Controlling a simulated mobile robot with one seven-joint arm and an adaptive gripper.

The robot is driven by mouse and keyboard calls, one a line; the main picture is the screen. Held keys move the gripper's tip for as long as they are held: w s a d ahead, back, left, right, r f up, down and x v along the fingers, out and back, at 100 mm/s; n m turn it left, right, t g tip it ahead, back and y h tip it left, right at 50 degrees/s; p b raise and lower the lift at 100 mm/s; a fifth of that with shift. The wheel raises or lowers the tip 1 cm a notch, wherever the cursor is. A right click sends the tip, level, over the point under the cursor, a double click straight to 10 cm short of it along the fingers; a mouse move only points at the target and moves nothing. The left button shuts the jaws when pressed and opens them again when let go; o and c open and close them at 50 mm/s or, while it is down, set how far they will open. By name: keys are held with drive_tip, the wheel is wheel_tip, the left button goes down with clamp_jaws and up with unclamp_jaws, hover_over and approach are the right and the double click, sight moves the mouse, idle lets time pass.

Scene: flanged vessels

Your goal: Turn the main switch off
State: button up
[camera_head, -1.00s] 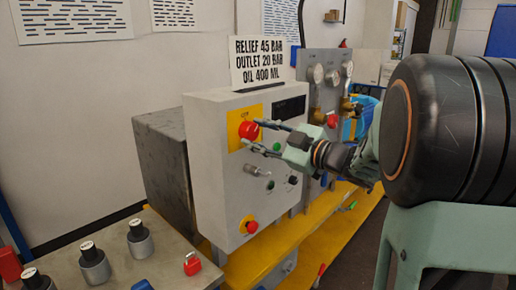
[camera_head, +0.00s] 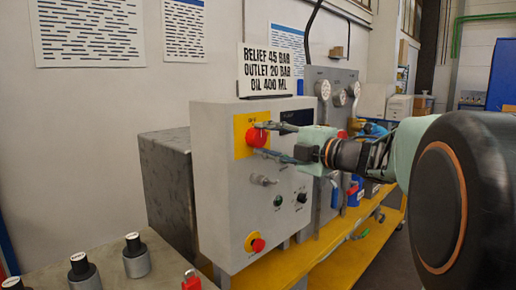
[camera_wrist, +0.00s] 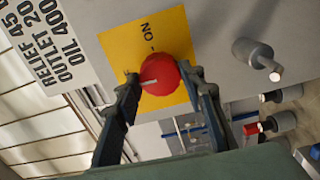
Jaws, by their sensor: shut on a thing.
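The main switch is a red round knob (camera_head: 256,137) on a yellow plate (camera_head: 241,149) at the upper left of the grey control box (camera_head: 222,190). In the wrist view the red knob (camera_wrist: 165,72) has a white mark pointing toward the picture's left, and "ON" is printed on the yellow plate (camera_wrist: 133,44). My gripper (camera_head: 263,140) reaches in from the right, with one finger above and one below the knob. In the wrist view its fingers (camera_wrist: 162,82) stand on both sides of the knob, shut on it. The knob's far side is hidden.
Below the switch are a metal toggle (camera_head: 263,180), a green button (camera_head: 278,200), a black knob (camera_head: 302,198) and a red button (camera_head: 257,244) on yellow. A sign (camera_head: 271,70) stands on the box. A bench with grey cylinders (camera_head: 136,257) is at lower left.

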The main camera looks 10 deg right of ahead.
drive_tip(key=shift+n, duration=0.3)
drive_tip(key=o, duration=1.1)
drive_tip(key=shift+o, duration=0.2)
drive_tip(key=v, duration=1.2)
